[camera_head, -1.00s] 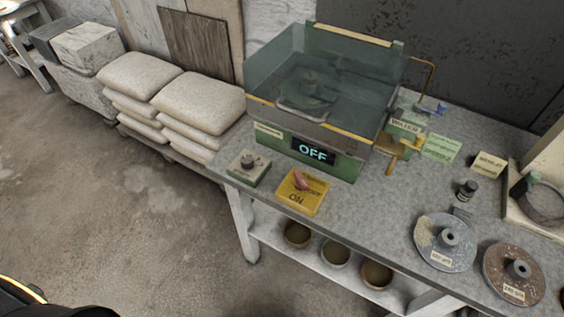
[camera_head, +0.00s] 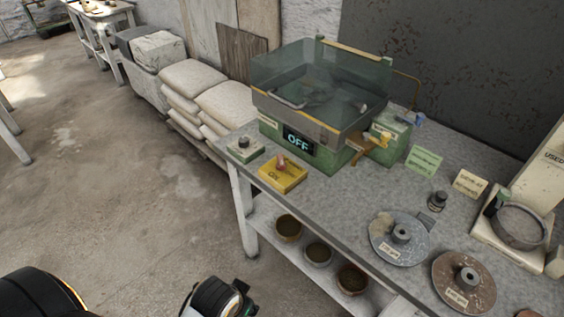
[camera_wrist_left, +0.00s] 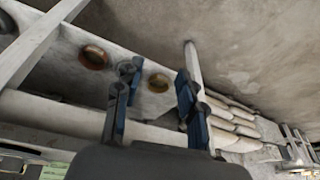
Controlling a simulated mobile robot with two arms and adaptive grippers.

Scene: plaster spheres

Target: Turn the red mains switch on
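The red mains switch (camera_head: 281,161) is a small red lever on a yellow box (camera_head: 277,179) at the front left of the bench. The box top has a label reading ON near its front edge. The green machine (camera_head: 330,156) behind it has a display (camera_head: 298,141) that reads OFF. My left gripper (camera_wrist_left: 156,80) is open and empty in the left wrist view, its two blue-and-dark fingers apart. It points toward the bench's underside and floor, away from the switch. Its fingers are not clear in the head view. My right gripper is not in view.
A green box with a knob (camera_head: 244,148) stands left of the switch. Grinding discs (camera_head: 383,246) lie on the bench (camera_head: 340,203) to the right. Bowls (camera_head: 318,252) sit on the lower shelf. Sacks (camera_head: 190,78) are stacked at the left. The floor (camera_head: 120,190) in front is clear.

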